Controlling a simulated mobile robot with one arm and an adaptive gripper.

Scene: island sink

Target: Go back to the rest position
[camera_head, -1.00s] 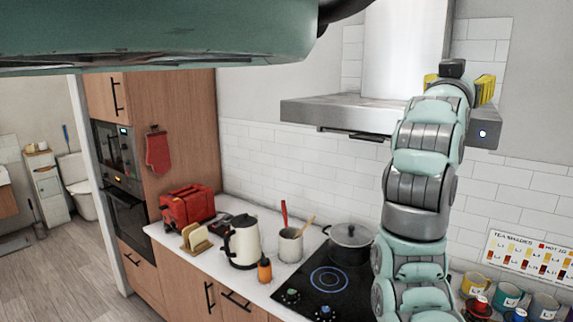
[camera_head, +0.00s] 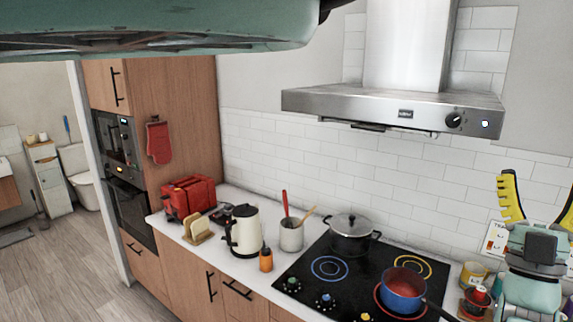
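My gripper (camera_head: 539,188) is at the right edge of the head view, with its two yellow fingers pointing up. The fingers are spread wide apart and nothing shows between them; the right finger is partly cut off by the picture edge. My gripper is in front of the tiled wall, to the right of the hob (camera_head: 318,292). It covers part of a wall chart (camera_head: 495,238) and some of the mugs.
A blue and red pan (camera_head: 402,290) and a lidded pot (camera_head: 350,232) stand on the hob. A steel hood (camera_head: 395,103) hangs above. A kettle (camera_head: 244,232), utensil pot (camera_head: 291,236) and red toaster (camera_head: 188,197) stand left. A yellow mug (camera_head: 473,274) is near my gripper.

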